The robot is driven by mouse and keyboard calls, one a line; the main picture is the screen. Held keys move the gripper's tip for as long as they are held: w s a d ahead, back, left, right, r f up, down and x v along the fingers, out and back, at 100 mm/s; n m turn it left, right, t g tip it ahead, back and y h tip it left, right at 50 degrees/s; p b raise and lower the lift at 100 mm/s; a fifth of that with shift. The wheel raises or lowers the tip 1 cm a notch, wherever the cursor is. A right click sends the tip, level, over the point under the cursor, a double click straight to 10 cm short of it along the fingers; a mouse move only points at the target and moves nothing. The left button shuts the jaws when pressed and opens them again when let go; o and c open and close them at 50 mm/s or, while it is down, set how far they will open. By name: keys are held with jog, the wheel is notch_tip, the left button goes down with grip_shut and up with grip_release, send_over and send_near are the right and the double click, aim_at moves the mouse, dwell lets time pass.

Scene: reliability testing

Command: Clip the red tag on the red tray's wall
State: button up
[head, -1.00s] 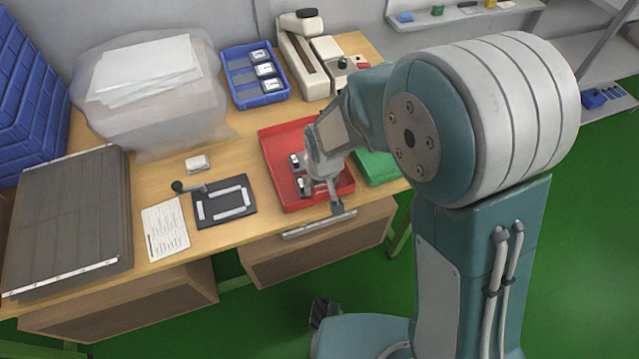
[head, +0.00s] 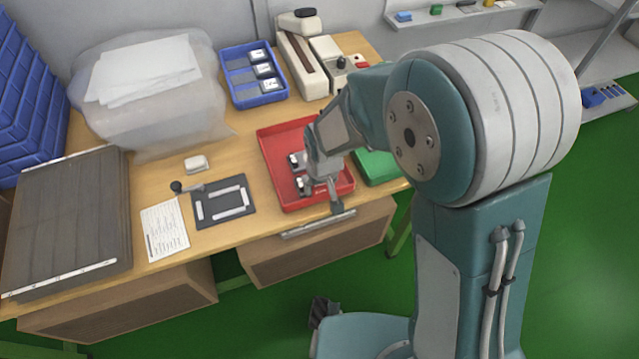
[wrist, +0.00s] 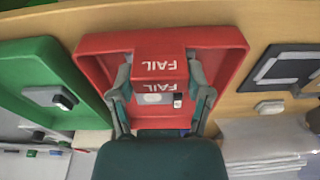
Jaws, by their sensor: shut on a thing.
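The red tray (head: 268,150) lies near the table's front edge in the head view and fills the middle of the wrist view (wrist: 95,50). My gripper (head: 335,199) is over the tray's front wall. In the wrist view my gripper (wrist: 160,74) is shut on the red tag (wrist: 160,66), a finger on each side. The tag bears white "FAIL" lettering and overlaps the tray's front wall in that view. I cannot tell whether it touches the wall. The tag cannot be made out in the head view.
White devices (head: 296,161) lie in the red tray. A green tray (head: 378,168) stands close on its right. A dark fixture plate (head: 222,203) and a paper sheet (head: 165,230) lie left. A blue tray (head: 240,78) with several white devices stands behind.

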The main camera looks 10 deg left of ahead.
jog(key=shift+f, duration=0.85)
dwell(0.9)
jog(key=o, duration=1)
jog(key=shift+r, duration=3.5)
